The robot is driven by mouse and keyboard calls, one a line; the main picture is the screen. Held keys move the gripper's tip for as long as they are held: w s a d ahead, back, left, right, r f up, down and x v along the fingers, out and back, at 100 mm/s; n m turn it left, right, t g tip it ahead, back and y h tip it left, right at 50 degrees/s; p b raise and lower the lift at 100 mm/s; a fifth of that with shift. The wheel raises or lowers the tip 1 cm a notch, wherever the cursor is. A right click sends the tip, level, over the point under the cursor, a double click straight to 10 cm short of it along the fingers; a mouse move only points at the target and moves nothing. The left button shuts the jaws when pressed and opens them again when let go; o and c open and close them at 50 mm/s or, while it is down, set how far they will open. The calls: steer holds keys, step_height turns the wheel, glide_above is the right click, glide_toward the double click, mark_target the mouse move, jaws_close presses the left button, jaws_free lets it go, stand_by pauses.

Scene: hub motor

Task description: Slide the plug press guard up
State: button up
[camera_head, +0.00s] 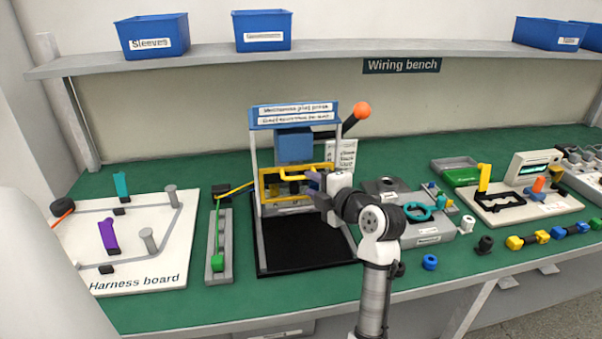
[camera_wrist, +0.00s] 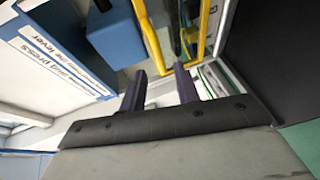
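The plug press (camera_head: 295,115) stands mid-bench with a blue labelled header and a black base. Its guard (camera_head: 263,186) is a yellow frame with a yellow handle, across the lower front of the press opening. The press's blue block (camera_head: 294,146) is above it. My gripper (camera_head: 313,184) is in front of the guard's right part and hides some of it. In the wrist view the guard's yellow bars (camera_wrist: 150,38) lie just beyond my gripper (camera_wrist: 161,72). Its two dark fingers are apart, with nothing clearly held between them. Whether they touch the guard cannot be told.
A lever with an orange knob (camera_head: 362,111) sticks out at the press's upper right. A harness board (camera_head: 130,270) and a grey rail (camera_head: 218,245) lie left. A grey fixture (camera_head: 428,238) stands right, with small parts beyond. A shelf (camera_head: 220,55) runs above.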

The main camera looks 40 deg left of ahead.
mark_target(301, 178)
steer(key=p+x, duration=0.1)
steer(key=x, duration=0.5)
steer(key=shift+w+a, duration=0.15)
steer(key=shift+c, duration=0.2)
jaws_close()
